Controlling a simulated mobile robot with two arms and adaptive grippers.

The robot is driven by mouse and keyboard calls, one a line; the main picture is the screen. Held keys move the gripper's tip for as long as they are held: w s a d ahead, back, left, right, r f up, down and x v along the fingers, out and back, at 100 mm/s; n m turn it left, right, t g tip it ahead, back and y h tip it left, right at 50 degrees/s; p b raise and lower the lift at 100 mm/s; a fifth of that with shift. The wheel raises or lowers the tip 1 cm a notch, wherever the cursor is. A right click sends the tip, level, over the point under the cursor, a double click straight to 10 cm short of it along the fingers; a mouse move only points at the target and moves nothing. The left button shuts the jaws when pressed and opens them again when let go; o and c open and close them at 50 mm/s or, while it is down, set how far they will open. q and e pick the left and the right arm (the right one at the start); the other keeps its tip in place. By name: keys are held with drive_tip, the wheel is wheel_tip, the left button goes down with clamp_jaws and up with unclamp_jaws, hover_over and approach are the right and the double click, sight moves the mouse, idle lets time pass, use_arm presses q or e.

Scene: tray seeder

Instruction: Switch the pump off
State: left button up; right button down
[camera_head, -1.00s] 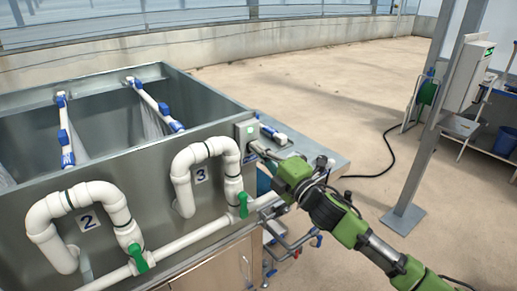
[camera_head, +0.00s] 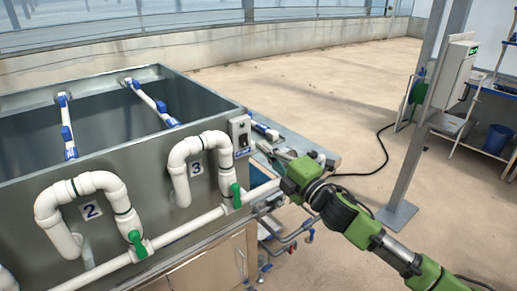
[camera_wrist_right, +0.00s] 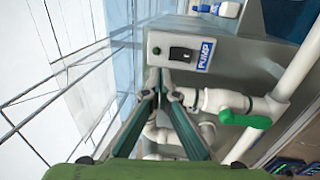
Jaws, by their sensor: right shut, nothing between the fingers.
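The pump switch box (camera_head: 240,124) is on the right end of the grey tank's front wall. In the right wrist view it has a black rocker switch (camera_wrist_right: 182,54), a blue-and-white PUMP label (camera_wrist_right: 205,54) and a small dark green indicator (camera_wrist_right: 156,50) that looks unlit. My right gripper (camera_head: 259,147) is shut and empty, just right of and below the box, apart from it. Its fingertips also show in the wrist view (camera_wrist_right: 160,80), below the switch. No water spray shows from the pipes in the tank. My left gripper is out of view.
White pipes (camera_head: 98,182) with green valve handles (camera_head: 236,195) run along the tank's front (camera_head: 130,165). A blue-and-white bottle (camera_head: 265,130) lies on the ledge behind the box. A grey post (camera_head: 410,165) stands to the right; the floor beyond is clear.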

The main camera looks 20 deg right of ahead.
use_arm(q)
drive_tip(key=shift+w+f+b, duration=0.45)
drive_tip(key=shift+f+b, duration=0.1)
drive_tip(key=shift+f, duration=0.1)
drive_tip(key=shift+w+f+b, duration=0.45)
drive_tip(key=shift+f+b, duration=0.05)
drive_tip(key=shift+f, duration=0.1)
use_arm(e)
drive_tip(key=r+v, duration=0.1)
drive_tip(key=v, duration=0.5)
drive_tip(key=shift+d, duration=0.2)
